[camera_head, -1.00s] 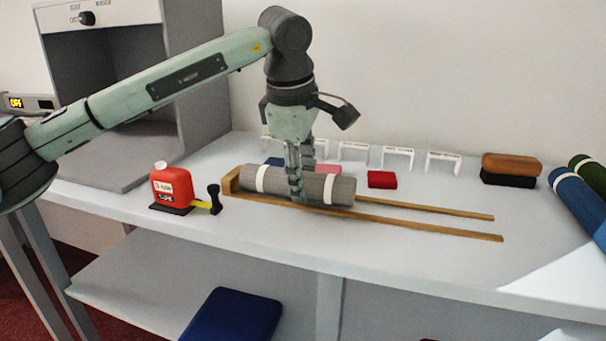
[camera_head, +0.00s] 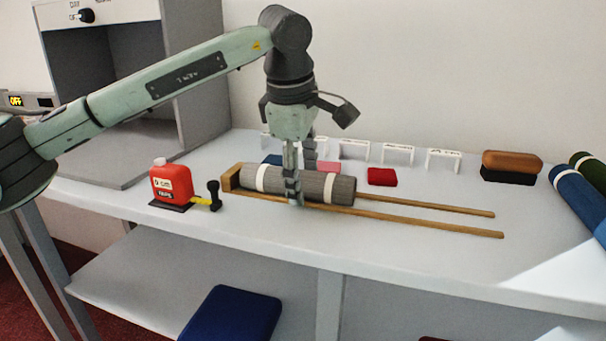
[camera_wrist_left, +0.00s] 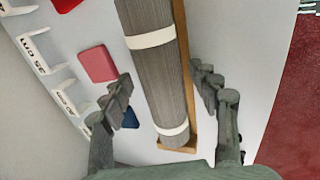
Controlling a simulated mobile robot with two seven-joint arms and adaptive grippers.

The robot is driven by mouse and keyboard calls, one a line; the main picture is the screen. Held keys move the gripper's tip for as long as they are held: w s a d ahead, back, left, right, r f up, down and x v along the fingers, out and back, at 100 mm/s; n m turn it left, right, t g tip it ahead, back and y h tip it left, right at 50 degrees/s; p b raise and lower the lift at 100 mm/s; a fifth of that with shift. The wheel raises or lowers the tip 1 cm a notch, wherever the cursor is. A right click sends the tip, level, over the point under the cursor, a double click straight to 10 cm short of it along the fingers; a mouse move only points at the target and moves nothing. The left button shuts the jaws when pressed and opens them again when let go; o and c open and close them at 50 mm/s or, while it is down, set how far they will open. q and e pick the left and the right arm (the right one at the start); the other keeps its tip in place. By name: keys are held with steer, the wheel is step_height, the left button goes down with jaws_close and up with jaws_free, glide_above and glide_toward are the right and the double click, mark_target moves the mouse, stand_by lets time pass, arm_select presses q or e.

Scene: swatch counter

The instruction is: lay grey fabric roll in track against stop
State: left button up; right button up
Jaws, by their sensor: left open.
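The grey fabric roll (camera_head: 325,186) with two white bands lies lengthwise in the wooden track, between its two rails (camera_head: 425,219). Its left end is at the wooden stop block (camera_head: 229,179); the roll looks touching it or very nearly so. My left gripper (camera_head: 299,190) is open, pointing down, with its fingers on either side of the roll near its middle. In the left wrist view the grey roll (camera_wrist_left: 158,70) runs between the spread fingers (camera_wrist_left: 165,100), with a gap on both sides. My right gripper is not in view.
Behind are white brackets (camera_head: 398,155), a red swatch (camera_head: 382,177) and a brown-and-black brush (camera_head: 511,167). A blue roll (camera_head: 578,200) lies at the right. The counter's front right is clear.

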arm_select(q)
steer(key=shift+r, duration=0.2)
steer(key=shift+v, duration=0.95)
steer(key=d+v, duration=0.1)
steer(key=v, duration=0.9)
steer(key=shift+a+r, duration=0.2)
steer(key=shift+a, duration=0.25)
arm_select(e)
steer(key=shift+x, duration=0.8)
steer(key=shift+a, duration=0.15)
